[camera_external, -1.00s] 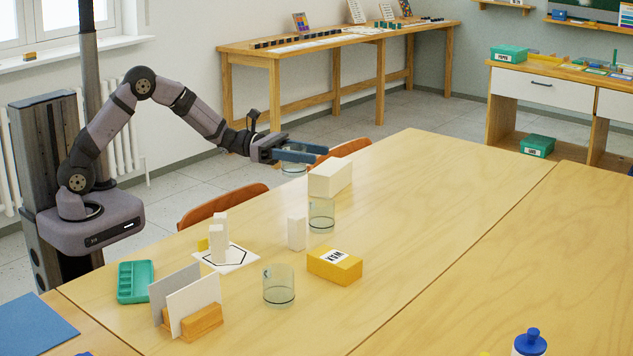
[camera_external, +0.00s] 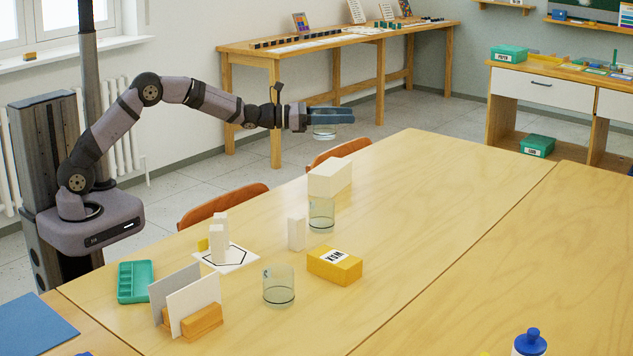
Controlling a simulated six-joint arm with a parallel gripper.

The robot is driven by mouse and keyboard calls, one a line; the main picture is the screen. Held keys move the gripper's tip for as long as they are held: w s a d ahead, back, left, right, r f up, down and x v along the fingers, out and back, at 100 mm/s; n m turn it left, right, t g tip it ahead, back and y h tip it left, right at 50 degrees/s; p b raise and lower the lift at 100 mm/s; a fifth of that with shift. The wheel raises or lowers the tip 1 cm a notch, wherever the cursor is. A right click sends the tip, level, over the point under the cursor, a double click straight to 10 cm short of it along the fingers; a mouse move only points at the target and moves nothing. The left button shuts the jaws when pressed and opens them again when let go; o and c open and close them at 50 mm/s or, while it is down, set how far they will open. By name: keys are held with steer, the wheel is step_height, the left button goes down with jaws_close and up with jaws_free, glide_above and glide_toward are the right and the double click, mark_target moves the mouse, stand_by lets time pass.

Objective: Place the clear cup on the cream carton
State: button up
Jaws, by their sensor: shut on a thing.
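My gripper (camera_external: 338,115) is shut on a clear cup (camera_external: 323,132), whose lower part shows below the fingers; the fingers hide its upper part. The cup hangs in the air, upright as far as I can tell. The cream carton (camera_external: 330,180) is a plain pale box lying on the far left part of the table. My gripper and the held cup appear above the carton in the picture, with a clear gap between them. The carton's top looks bare.
On the table (camera_external: 430,220), a clear cup (camera_external: 321,216) stands close in front of the carton and another (camera_external: 279,287) stands nearer. A yellow box (camera_external: 335,267), a small cream block (camera_external: 296,233), a green tray (camera_external: 135,282) and a card holder (camera_external: 200,322) stand around.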

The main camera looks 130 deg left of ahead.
step_height(320, 180, down, 9)
stand_by(0.8)
steer(key=shift+f+b, duration=0.25)
steer(key=shift+b, duration=0.05)
steer(key=o, duration=1)
steer(key=shift+r+p, duration=0.25)
steer(key=shift+p, duration=0.1)
steer(key=b+v, duration=0.1)
steer(key=v, duration=1.1)
steer(key=shift+b, duration=0.3)
